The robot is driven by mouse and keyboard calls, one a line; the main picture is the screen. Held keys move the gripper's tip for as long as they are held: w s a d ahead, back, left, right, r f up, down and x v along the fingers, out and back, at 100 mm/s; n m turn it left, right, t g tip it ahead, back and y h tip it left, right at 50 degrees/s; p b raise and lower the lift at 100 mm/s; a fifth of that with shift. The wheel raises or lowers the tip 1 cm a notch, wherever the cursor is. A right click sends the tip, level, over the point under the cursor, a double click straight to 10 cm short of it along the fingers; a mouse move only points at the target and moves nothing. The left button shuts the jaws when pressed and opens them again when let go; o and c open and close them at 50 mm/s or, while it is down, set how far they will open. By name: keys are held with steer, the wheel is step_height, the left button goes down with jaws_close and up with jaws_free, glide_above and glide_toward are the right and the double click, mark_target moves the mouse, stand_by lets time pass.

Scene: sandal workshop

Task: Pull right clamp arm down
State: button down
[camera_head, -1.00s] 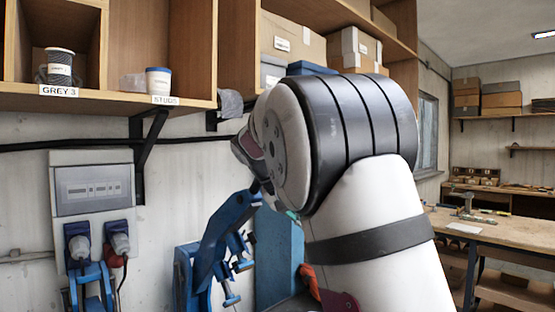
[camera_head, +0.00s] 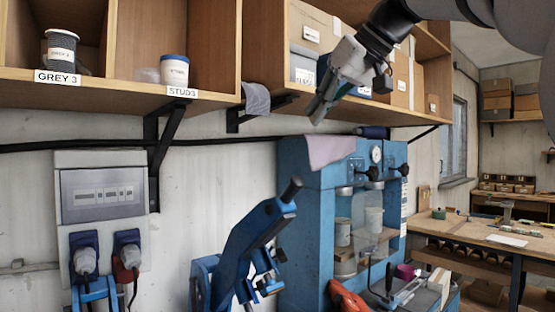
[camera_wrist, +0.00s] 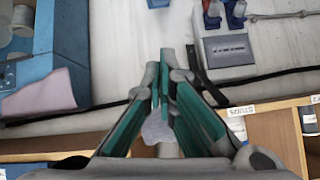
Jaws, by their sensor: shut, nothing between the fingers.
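A blue clamp arm (camera_head: 248,232) with a dark handle tip stands raised and tilted up to the right, low in the middle of the head view. Black-tipped screws stick out from its right side. My gripper (camera_head: 318,112) is above it and slightly right, near the shelf's underside, apart from it. Its fingers point down and left. In the wrist view my gripper (camera_wrist: 158,72) shows its fingertips close together with nothing between them. Blue parts (camera_head: 93,290) at the lower left are cut off by the frame, so I cannot tell whether they are another clamp.
A blue press (camera_head: 300,225) with a pinkish cloth (camera_head: 330,150) stands right of the clamp arm. Wooden shelves (camera_head: 205,100) with boxes hang above. A grey cloth (camera_head: 256,98) hangs at the shelf edge. A socket box (camera_head: 100,210) is on the left wall. Wall space above the clamp arm is clear.

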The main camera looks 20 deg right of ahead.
glide_above(300, 178)
steer(key=w, duration=0.2)
step_height(300, 178, down, 6)
steer(key=r, duration=0.1)
steer(key=f, duration=0.1)
steer(key=f+p, duration=0.1)
steer(key=f, duration=0.1)
steer(key=shift+s, duration=0.35)
steer(key=shift+s+f, duration=0.2)
steer(key=shift+f, duration=0.45)
steer(key=shift+d, duration=0.1)
